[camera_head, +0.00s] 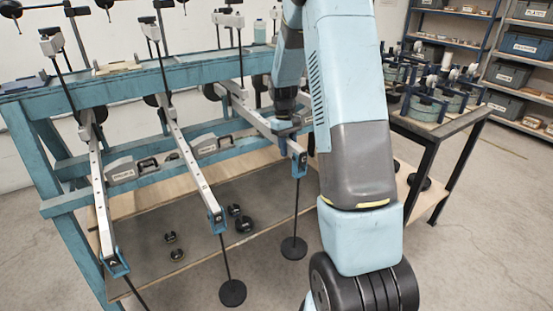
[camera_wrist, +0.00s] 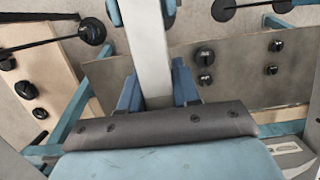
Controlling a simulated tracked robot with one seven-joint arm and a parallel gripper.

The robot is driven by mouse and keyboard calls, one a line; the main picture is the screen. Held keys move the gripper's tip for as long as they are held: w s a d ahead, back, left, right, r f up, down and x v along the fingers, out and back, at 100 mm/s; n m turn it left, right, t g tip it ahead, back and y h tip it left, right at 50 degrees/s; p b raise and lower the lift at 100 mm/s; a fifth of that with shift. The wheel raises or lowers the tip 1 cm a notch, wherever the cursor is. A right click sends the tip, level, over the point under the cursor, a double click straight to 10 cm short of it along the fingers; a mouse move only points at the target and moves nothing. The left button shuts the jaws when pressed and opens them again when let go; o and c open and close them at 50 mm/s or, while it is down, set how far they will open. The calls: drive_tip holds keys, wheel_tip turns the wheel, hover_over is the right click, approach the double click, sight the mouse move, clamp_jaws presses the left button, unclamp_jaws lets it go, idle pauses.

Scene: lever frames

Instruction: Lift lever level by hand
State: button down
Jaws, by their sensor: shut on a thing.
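The lever (camera_head: 252,115) is a pale grey bar, the rightmost of three on the blue frame. It runs from the frame's top beam to a blue end piece (camera_head: 299,160), from which a rod with a dark disc (camera_head: 293,248) hangs. In the head view my gripper (camera_head: 288,118) is at the bar near that end, partly hidden by my arm. In the wrist view the bar (camera_wrist: 147,50) passes between the two blue fingers of my gripper (camera_wrist: 158,92), which is shut on it. I cannot tell whether the bar is exactly level.
Small black weights (camera_head: 243,224) lie on the lower shelf. A dark-framed table (camera_head: 440,125) with blue devices stands right. Shelves (camera_head: 525,75) are behind; open floor lies front right.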

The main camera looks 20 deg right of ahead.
drive_tip(key=shift+w+r, duration=0.2)
drive_tip(key=shift+r, duration=0.15)
drive_tip(key=c, duration=1.3)
unclamp_jaws()
drive_tip(key=shift+o, duration=1)
drive_tip(key=shift+w, duration=0.15)
drive_tip(key=shift+o, duration=1)
wheel_tip(320, 180, up, 13)
drive_tip(key=w, duration=0.2)
drive_tip(key=shift+w+a+r, duration=0.15)
drive_tip(key=shift+w+a, duration=0.1)
drive_tip(key=shift+a, duration=0.05)
